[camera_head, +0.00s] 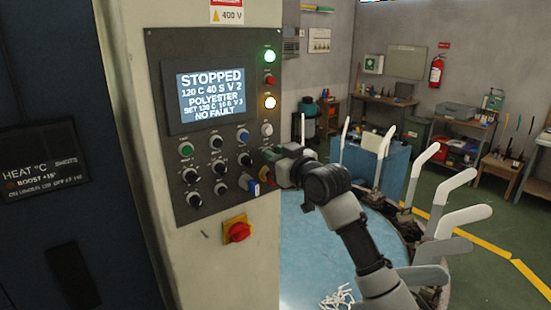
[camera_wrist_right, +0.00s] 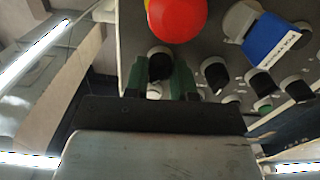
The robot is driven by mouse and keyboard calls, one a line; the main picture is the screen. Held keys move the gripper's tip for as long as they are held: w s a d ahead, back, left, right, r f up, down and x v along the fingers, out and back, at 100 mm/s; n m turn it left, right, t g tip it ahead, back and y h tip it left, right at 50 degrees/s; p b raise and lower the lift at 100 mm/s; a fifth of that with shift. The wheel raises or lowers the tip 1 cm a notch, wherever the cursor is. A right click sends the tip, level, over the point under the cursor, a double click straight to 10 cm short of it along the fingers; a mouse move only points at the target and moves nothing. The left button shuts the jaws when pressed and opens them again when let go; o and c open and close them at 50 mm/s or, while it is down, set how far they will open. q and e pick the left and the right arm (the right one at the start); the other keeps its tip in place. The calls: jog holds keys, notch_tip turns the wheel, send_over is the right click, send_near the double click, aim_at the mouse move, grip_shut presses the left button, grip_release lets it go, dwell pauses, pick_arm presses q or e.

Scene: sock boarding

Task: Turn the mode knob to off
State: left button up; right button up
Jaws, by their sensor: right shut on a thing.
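A grey control panel (camera_head: 177,130) carries rows of knobs and buttons under a lit screen (camera_head: 209,94). The screen reads STOPPED and NO FAULT. My right gripper (camera_head: 274,158) is at the panel's right edge. In the right wrist view its green fingers (camera_wrist_right: 160,80) are shut on a black knob (camera_wrist_right: 160,63), one on each side. In the head view the gripper hides this knob. I cannot read its label or tell its setting. My left gripper is not in view.
A red mushroom button (camera_wrist_right: 177,16) and a blue-tagged switch (camera_wrist_right: 272,40) sit close to the held knob. A red-and-yellow rotary switch (camera_head: 238,229) is below the panel. White sock boards (camera_head: 456,216) stand around a blue round table (camera_head: 305,235) at right.

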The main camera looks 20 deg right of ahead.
jog(key=n, duration=0.3)
jog(key=shift+b, duration=0.4)
jog(key=shift+a+n, duration=0.1)
jog(key=shift+n, duration=2.3)
jog(key=o, duration=0.9)
jog(key=shift+s, duration=0.1)
jog(key=shift+o, duration=0.2)
